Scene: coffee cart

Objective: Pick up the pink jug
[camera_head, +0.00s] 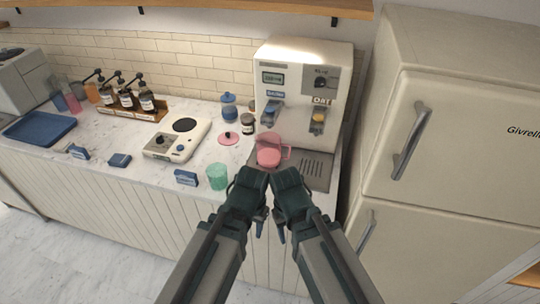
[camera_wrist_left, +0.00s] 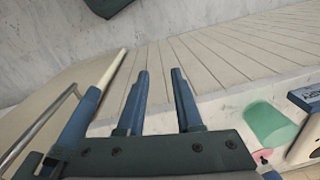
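The pink jug (camera_head: 268,150) stands upright at the left part of the coffee machine's drip tray, its handle on the right. My left gripper (camera_head: 259,222) is in front of the counter, nearer to me than the jug and apart from it. In the left wrist view its two fingers (camera_wrist_left: 159,73) are spread with nothing between them. My right gripper (camera_head: 281,230) is close beside the left one; its finger gap cannot be made out. The jug does not show in the left wrist view.
The coffee machine (camera_head: 302,88) stands behind the jug, the fridge (camera_head: 440,120) to its right. A green cup (camera_head: 217,177), a pink lid (camera_head: 229,139), a dark jar (camera_head: 248,126) and a white scale (camera_head: 177,140) are to the left. The front panel lies before my left gripper.

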